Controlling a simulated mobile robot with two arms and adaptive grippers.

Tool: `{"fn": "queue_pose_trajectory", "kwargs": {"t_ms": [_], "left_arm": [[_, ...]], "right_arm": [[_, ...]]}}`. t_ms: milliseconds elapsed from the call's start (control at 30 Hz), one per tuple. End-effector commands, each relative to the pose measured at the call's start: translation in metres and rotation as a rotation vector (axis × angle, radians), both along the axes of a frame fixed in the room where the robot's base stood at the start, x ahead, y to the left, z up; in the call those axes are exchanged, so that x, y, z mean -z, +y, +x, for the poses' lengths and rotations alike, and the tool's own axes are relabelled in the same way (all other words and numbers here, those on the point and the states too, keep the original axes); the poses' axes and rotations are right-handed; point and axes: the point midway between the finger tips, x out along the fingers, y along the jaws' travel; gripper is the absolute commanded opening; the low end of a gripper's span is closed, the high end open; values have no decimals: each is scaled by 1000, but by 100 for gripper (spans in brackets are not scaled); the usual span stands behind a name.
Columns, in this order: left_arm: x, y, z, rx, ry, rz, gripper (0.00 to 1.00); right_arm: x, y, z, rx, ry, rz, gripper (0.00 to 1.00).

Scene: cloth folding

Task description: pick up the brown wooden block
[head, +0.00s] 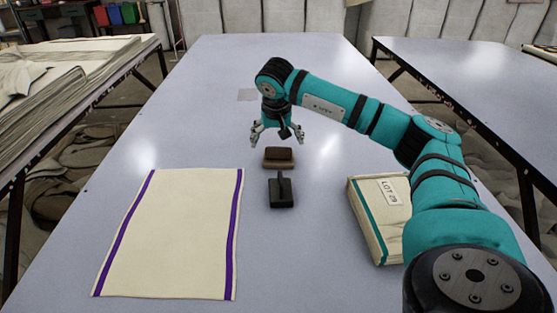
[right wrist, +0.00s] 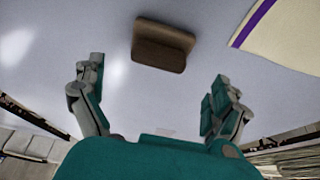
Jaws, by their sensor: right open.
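The brown wooden block (head: 278,157) lies on the table in the head view, just behind a dark tool with an upright handle. The block (right wrist: 162,44) also shows in the right wrist view, ahead of the fingers and between their lines. My right gripper (head: 277,140) is open and empty, above and slightly behind the block, with its fingers pointing down. Its two fingers (right wrist: 158,98) are spread wide in the right wrist view, and nothing is between them. My left gripper is not in view.
The dark tool (head: 281,190) stands close in front of the block. A cream cloth with purple stripes (head: 172,235) lies flat at left. A folded cloth bundle with a lot label (head: 376,222) lies at right. The table (head: 215,80) is mostly clear behind.

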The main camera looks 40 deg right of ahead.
Motion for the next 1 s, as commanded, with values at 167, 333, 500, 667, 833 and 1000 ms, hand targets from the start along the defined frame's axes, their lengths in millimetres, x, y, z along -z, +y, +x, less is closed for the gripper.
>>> {"fn": "queue_pose_trajectory", "kwargs": {"t_ms": [167, 333, 500, 667, 833, 1000], "left_arm": [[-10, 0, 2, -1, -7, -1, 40], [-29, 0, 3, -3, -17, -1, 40], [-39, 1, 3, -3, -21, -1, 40], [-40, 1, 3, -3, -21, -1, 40], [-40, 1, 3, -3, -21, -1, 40], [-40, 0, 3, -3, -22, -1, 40]], "right_arm": [[16, -5, 3, 0, 3, 0, 100], [39, -13, 10, 0, 3, 1, 100], [49, -17, 13, -1, 0, 0, 100], [49, -17, 14, -1, 0, 0, 100], [49, -17, 14, -1, 0, 0, 83], [49, -17, 14, -1, 0, 0, 61]]}}
